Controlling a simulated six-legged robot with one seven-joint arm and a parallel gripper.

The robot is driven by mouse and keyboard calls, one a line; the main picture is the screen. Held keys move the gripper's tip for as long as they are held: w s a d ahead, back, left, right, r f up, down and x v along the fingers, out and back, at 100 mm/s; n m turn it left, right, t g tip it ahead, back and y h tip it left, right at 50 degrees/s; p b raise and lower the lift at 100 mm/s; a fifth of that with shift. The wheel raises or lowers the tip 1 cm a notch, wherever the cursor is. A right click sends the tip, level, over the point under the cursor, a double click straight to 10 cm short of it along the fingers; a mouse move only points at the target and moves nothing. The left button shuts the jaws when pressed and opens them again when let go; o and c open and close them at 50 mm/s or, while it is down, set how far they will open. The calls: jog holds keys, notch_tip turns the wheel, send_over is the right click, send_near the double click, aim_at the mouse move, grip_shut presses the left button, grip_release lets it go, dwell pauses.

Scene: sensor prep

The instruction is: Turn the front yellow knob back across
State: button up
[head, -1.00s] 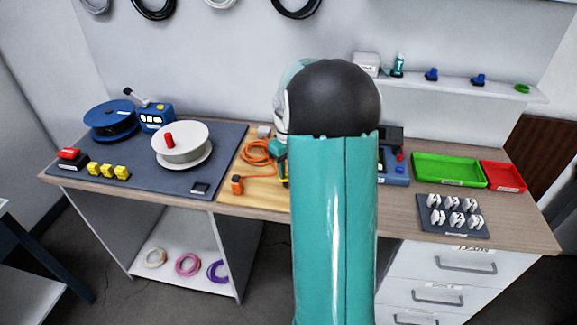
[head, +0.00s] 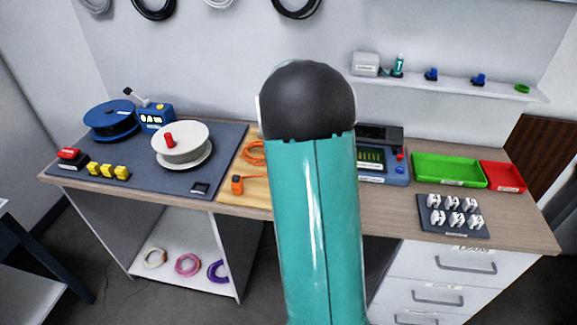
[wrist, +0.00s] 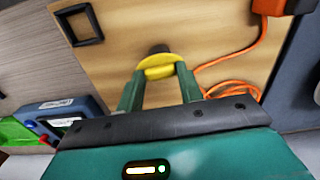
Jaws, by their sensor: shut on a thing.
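In the wrist view, a round yellow knob (wrist: 158,68) with a dark piece (wrist: 158,49) beyond it is over the light wooden board (wrist: 195,30). My gripper (wrist: 159,73) has its two green fingers on either side of the knob and is shut on it. The fingers cover parts of the knob's sides, and its exact turn angle cannot be told. In the head view my arm hides the knob and my gripper.
An orange cable (wrist: 225,62) lies on the board, right of the knob in the wrist view. A black square frame (wrist: 84,24) lies left. In the head view, a white spool (head: 182,147) stands left of my arm, a blue device (head: 385,172) right.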

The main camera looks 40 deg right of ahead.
jog(key=shift+m, duration=0.4)
jog(key=o, duration=1)
notch_tip(320, 180, up, 14)
jog(key=shift+f, duration=0.1)
dwell(0.4)
